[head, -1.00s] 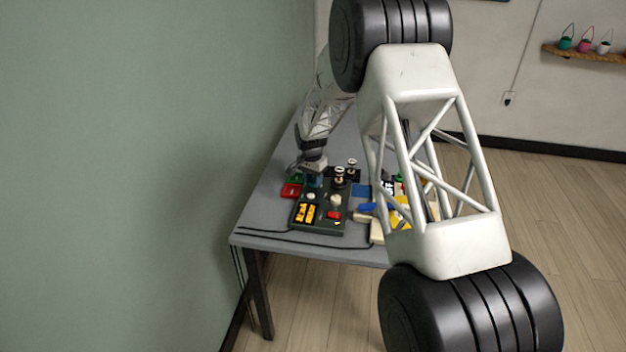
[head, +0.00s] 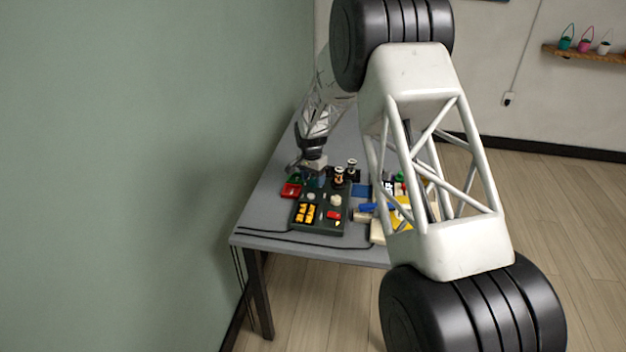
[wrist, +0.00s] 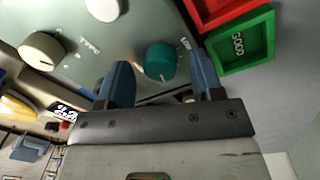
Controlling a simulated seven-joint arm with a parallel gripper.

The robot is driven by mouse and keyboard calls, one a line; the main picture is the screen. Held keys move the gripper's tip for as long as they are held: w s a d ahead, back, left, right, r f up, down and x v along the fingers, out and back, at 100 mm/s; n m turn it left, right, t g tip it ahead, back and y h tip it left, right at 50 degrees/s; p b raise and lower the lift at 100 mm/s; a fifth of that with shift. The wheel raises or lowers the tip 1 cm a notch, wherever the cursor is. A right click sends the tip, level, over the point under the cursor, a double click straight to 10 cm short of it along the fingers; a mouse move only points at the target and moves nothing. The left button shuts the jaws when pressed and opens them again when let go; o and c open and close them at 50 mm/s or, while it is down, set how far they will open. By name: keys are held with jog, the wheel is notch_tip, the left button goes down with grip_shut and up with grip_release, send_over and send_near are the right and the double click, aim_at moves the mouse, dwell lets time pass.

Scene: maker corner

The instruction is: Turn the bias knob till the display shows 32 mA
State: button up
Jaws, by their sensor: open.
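The control unit (head: 329,226) is a dark green-grey box on the table in the head view. Its orange-lit display (head: 306,213) is at the near left; its digits are too small to read surely. In the wrist view, a round teal knob (wrist: 160,62) stands on the unit's pale-looking face; a small label beside it is too blurred to read. My gripper (wrist: 160,70) is open, with one blue finger on each side of the teal knob and a gap visible. In the head view my gripper (head: 313,178) is at the unit's far left corner.
Cream knobs (wrist: 42,50) sit left of the teal one. Red (wrist: 218,10) and green (wrist: 243,43) trays lie close by the unit's edge. Vacuum tubes (head: 339,176) rise from the unit's far side. Blue and yellow items crowd its right. A cable (head: 290,240) runs along the table front.

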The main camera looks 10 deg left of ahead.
aim_at(312, 180)
jog(key=shift+w+a+r, duration=0.1)
jog(key=shift+r, duration=1.75)
jog(key=shift+a+r, duration=0.1)
jog(key=shift+r, duration=1.7)
jog(key=shift+d, duration=0.1)
jog(key=shift+d+r, duration=0.2)
jog(key=shift+r, duration=0.15)
jog(key=s+d+r+n+t, duration=0.1)
jog(key=s+d+r+n, duration=0.1)
jog(key=s+d+r, duration=2.1)
jog(key=s+d+n, duration=0.1)
jog(key=s+d, duration=0.3)
jog(key=s, duration=0.7)
jog(key=s+d+n+t, duration=0.1)
jog(key=s+d, duration=0.4)
jog(key=s, duration=0.6)
jog(key=s+d, duration=0.4)
jog(key=s, duration=0.7)
jog(key=shift+s+d+r+n+t, duration=0.2)
jog(key=shift+s+n+t, duration=0.2)
